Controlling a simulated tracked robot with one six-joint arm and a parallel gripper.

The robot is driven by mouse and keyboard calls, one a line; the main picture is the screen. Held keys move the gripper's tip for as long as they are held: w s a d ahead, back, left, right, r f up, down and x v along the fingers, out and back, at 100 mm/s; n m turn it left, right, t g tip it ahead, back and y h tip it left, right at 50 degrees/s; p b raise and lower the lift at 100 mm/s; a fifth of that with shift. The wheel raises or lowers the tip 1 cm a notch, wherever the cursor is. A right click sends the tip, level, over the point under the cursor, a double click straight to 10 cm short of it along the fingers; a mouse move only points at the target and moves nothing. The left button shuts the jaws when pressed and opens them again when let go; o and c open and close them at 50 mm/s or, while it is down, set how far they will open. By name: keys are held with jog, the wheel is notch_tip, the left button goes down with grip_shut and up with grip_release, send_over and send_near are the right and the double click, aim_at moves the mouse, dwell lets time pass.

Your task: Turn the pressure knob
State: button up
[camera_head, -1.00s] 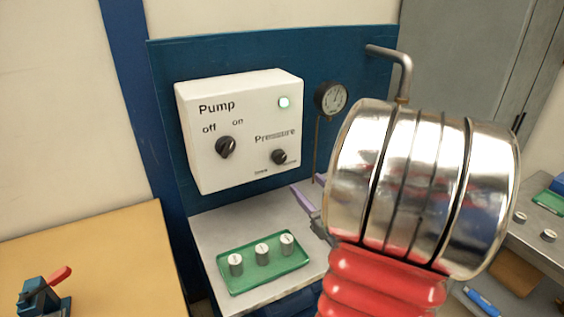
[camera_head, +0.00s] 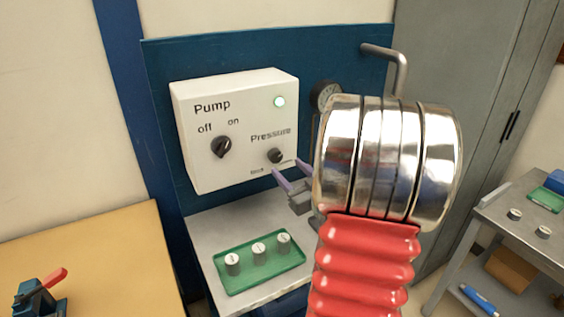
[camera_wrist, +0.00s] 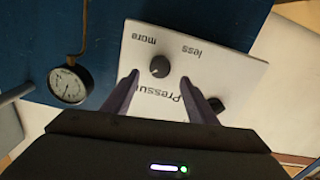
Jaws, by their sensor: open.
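The black pressure knob (camera_head: 276,156) sits at the lower right of the white pump box (camera_head: 205,175), under the word "Pressure". It also shows in the wrist view (camera_wrist: 160,66), beyond and between my fingertips. My gripper (camera_head: 292,168) is open, with its purple fingers pointing at the box just below and right of the knob in the head view. In the wrist view my fingers (camera_wrist: 166,84) stand apart, and I see no contact with the knob. The black pump knob (camera_head: 221,147) is at the left of the box.
A round gauge (camera_head: 326,95) is partly hidden behind my arm, and a grey pipe (camera_head: 400,70) rises beside it. A green tray (camera_head: 232,284) with small metal cylinders stands on the bench (camera_head: 203,228) below. A blue vise (camera_head: 38,301) is at lower left.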

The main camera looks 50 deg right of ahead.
aim_at(277, 158)
jog(key=shift+x, duration=2.8)
jog(key=c, duration=1.1)
